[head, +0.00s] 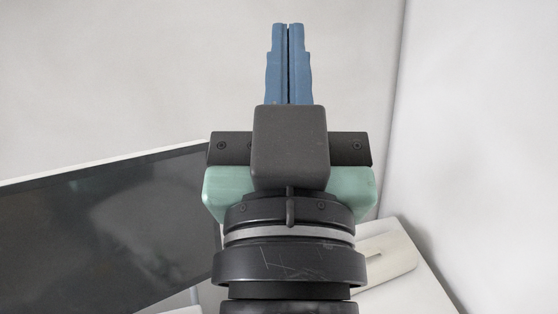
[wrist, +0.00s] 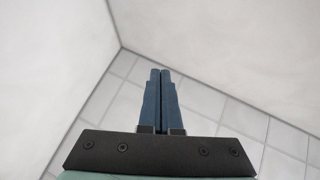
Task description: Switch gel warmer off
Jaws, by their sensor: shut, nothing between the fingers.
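My gripper (head: 288,28) points up the picture in the head view, its two blue fingers together with nothing between them. In the wrist view my gripper (wrist: 160,73) is also shut, with blank walls and a tiled floor beyond it. I cannot pick out the gel warmer or a switch for certain. A cream, flat-topped object (head: 392,262) shows in the head view, low and right of my wrist. My arm hides its left part, and I cannot tell whether it is the gel warmer.
A large dark screen (head: 95,235) with a pale frame stands at the left in the head view, partly behind my arm. A white surface (head: 425,292) lies at the lower right. Bare walls meet in a corner at the right.

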